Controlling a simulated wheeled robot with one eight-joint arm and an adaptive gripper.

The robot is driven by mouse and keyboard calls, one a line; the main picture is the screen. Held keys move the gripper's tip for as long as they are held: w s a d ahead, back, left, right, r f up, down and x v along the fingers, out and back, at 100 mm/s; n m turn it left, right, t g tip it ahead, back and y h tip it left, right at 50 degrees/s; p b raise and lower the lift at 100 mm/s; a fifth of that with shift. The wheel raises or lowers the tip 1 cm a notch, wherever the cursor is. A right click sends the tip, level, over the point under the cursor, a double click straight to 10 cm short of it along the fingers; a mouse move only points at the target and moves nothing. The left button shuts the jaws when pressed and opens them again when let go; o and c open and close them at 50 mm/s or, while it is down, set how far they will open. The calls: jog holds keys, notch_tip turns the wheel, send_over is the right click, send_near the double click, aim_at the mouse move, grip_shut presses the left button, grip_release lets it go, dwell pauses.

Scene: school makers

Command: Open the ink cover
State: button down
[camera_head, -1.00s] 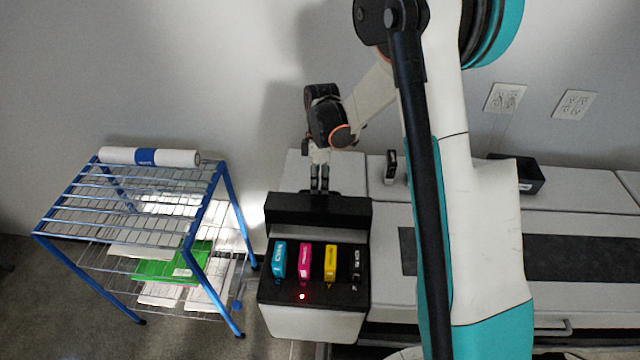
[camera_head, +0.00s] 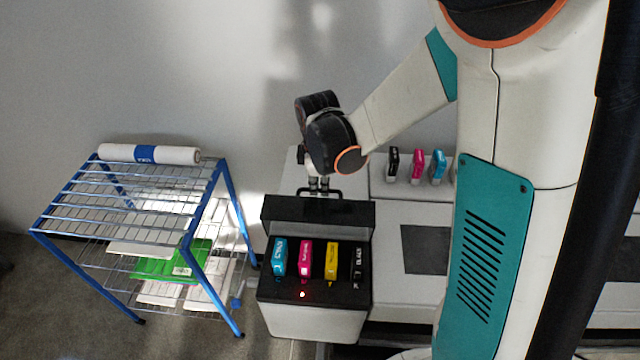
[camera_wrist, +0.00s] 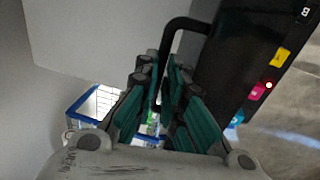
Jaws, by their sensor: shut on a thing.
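The black ink cover (camera_head: 318,210) stands raised at the back of the printer (camera_head: 316,322), with the ink bay in front of it uncovered. Cyan (camera_head: 280,257), magenta (camera_head: 305,258), yellow (camera_head: 331,260) and black (camera_head: 358,262) cartridges sit in the bay. My gripper (camera_head: 318,188) is at the cover's top edge, shut on its black handle (camera_head: 336,192). In the wrist view my gripper (camera_wrist: 162,80) has the handle (camera_wrist: 178,30) between its teal-sided fingers; the exact contact is partly hidden.
A blue wire rack (camera_head: 130,195) with a paper roll (camera_head: 150,155) and paper stands left of the printer. Spare black (camera_head: 392,164), magenta (camera_head: 418,165) and cyan (camera_head: 438,166) cartridges stand on the counter to the right. The wall is close behind.

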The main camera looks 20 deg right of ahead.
jog(key=c, duration=1.9)
grip_release()
jog(key=shift+c, duration=0.2)
notch_tip(320, 180, up, 12)
jog(key=s, duration=0.2)
jog(key=shift+a, duration=0.35)
jog(key=shift+f, duration=0.1)
